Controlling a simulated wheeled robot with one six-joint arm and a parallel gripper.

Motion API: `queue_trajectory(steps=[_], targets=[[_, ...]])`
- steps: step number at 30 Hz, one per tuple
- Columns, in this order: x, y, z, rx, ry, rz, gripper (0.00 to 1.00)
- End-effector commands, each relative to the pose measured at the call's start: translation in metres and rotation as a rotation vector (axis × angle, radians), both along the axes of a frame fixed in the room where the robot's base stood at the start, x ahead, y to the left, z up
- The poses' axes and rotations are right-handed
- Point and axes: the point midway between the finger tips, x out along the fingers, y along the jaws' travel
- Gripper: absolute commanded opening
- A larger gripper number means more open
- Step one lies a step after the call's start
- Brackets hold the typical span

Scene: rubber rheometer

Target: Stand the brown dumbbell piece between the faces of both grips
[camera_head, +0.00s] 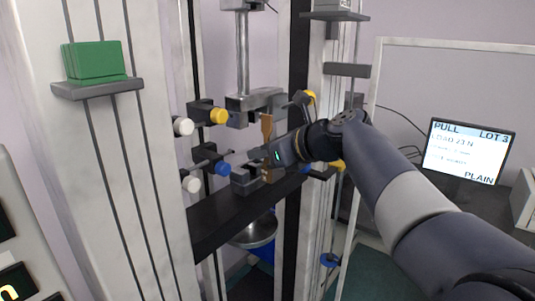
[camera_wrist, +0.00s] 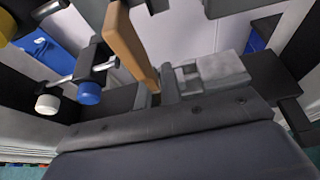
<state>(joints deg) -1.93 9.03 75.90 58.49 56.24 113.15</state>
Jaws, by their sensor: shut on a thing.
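The brown dumbbell piece (camera_head: 266,125) stands roughly upright in the head view, its top end close to the upper grip (camera_head: 250,104) and its lower part by the lower grip (camera_head: 243,180). My gripper (camera_head: 269,153) is shut on the piece around its middle, coming in from the right. In the wrist view the piece (camera_wrist: 124,38) looks tilted, and its lower end is hidden. I cannot tell whether it lies fully between the faces of either grip or touches them.
Yellow (camera_head: 219,116) and blue (camera_head: 222,168) knobs stick out beside the grips. The dark crossbeam (camera_head: 215,229) runs beneath the lower grip. A green block (camera_head: 94,61) sits on a left bracket. A screen (camera_head: 464,153) reading PULL, LOT 3, PLAIN stands right.

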Motion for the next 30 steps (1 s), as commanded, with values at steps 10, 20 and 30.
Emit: queue_trajectory(steps=[10, 20, 30], targets=[[0.013, 0.017, 0.002, 0.0, 0.0, 0.001, 0.0], [0.025, 0.033, 0.002, 0.0, 0.0, 0.001, 0.0], [0.033, 0.044, 0.001, 0.0, 0.0, 0.0, 0.0]])
